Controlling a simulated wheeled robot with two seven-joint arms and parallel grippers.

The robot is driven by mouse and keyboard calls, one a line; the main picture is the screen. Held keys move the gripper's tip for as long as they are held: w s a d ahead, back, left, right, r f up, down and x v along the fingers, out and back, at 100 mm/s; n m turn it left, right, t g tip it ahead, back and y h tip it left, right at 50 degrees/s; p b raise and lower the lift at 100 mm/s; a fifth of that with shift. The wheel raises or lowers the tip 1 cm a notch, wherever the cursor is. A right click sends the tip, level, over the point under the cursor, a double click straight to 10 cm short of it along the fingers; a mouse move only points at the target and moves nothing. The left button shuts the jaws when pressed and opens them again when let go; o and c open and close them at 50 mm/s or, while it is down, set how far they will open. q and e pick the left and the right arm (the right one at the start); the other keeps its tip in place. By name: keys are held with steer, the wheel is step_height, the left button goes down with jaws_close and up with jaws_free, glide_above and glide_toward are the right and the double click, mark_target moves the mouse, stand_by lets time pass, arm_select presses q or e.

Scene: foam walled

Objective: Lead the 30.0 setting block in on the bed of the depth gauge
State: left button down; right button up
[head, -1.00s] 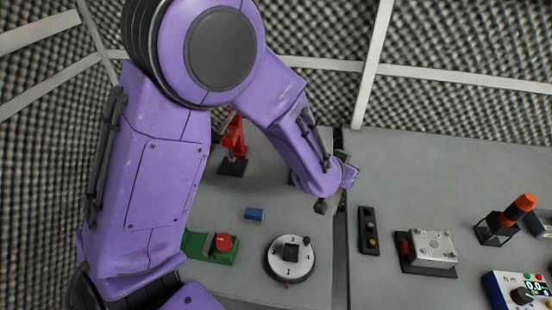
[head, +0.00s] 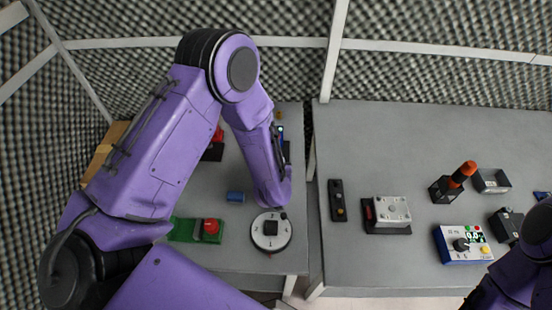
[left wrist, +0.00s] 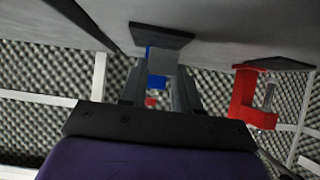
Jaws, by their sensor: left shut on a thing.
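The left gripper (left wrist: 159,84) shows in the left wrist view, its two fingers shut on a small grey block, which I take for the setting block (left wrist: 163,62). Right by the block are a dark base plate (left wrist: 160,34) and a blue part (left wrist: 155,80), seemingly of the depth gauge. The gauge's small lit display (head: 280,130) shows in the head view, beyond my left wrist. My forearm hides most of the gauge there. Whether the block touches the gauge's bed I cannot tell. My right arm shows at the lower right, its gripper out of view.
A red clamp-like frame (left wrist: 250,98) stands beside the gauge. Nearer are a blue cylinder (head: 236,197), a green base with a red knob (head: 208,228) and a round dial (head: 271,244). A gap separates this table from the right-hand one (head: 400,135), which holds several devices.

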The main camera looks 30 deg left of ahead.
arm_select(q)
steer(key=shift+d, duration=0.1)
steer(key=shift+r, duration=0.1)
steer(key=shift+w+f+b, duration=0.3)
steer(key=shift+f+b, duration=0.15)
steer(key=shift+f, duration=0.25)
steer(key=shift+w+a+f+b, duration=0.25)
steer(key=shift+w+f+b, duration=0.15)
steer(key=shift+f, duration=0.1)
steer(key=shift+w+a+f+b, duration=0.2)
steer(key=shift+w+f+b, duration=0.15)
steer(key=shift+f, duration=0.1)
steer(key=shift+w+a+r, duration=0.15)
steer(key=shift+w+a, duration=0.05)
steer(key=shift+w, duration=0.2)
steer(key=shift+w+a, duration=0.45)
steer(key=shift+w, duration=0.45)
steer(key=shift+w+a, duration=0.45)
steer(key=shift+w, duration=0.4)
steer(key=c, duration=0.7)
jaws_free()
steer(key=shift+c, duration=0.2)
